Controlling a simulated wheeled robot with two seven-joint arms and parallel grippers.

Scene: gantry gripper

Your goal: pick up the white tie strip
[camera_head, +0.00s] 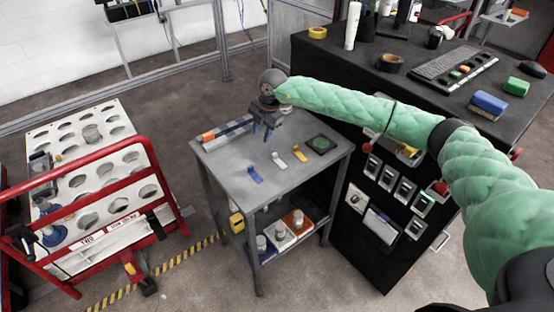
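The white tie strip (279,161) lies flat on the small grey table (238,180), between a blue strip (255,174) on its left and a yellow strip (299,154) on its right. My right gripper (262,134) points down above the back part of the table, above and left of the white strip in the picture. Its two dark blue fingers look apart, with nothing visible between them. It does not touch any strip. My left gripper is out of view.
A black square plate with a green centre (321,144) lies at the table's right side. A row of coloured blocks (227,130) lies along its back left edge. A black workbench (345,80) stands behind and right. A red-framed cart (100,182) stands left, with floor between.

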